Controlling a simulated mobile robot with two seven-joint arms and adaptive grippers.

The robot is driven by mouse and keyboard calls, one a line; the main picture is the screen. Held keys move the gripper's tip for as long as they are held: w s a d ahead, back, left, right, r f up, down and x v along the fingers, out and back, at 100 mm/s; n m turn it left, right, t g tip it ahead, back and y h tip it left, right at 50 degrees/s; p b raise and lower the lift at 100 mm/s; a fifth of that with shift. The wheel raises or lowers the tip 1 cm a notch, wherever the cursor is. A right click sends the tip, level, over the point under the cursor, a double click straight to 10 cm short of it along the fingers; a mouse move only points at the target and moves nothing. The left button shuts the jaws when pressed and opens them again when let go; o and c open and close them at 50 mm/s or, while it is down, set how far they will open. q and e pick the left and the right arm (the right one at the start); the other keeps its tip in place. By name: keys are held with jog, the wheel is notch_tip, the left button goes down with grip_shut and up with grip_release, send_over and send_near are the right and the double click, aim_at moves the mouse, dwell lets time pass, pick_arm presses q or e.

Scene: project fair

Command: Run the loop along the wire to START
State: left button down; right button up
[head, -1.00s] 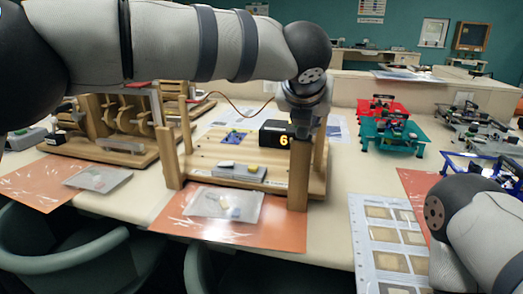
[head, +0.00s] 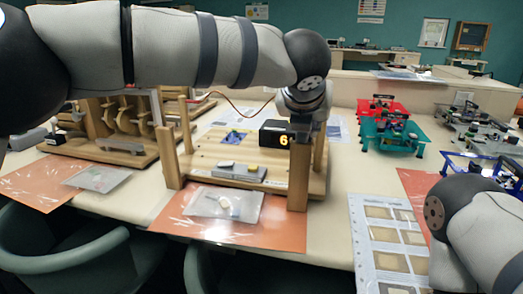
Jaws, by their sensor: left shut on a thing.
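The wooden wire game (head: 205,155) stands on the table in the middle of the head view, with upright posts at its ends. A thin copper-coloured wire (head: 240,111) dips and rises between the posts above its base. My left gripper (head: 303,132) points down at the right end of the game, beside the black box with a yellow digit (head: 275,134). It is shut on the loop's handle, which the gripper hides. I cannot make out the loop itself or a START mark. My right arm shows at the lower right; its gripper is out of view.
Another wooden apparatus (head: 120,150) stands close on the left. A grey block (head: 225,170) lies on the game's base. A clear bag (head: 225,204) lies on an orange sheet (head: 270,238) in front. Green (head: 395,135) and red (head: 383,106) stands are at the right.

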pick_arm(q)
jog(key=c, duration=1.3)
grip_release()
jog(key=shift+r, duration=4)
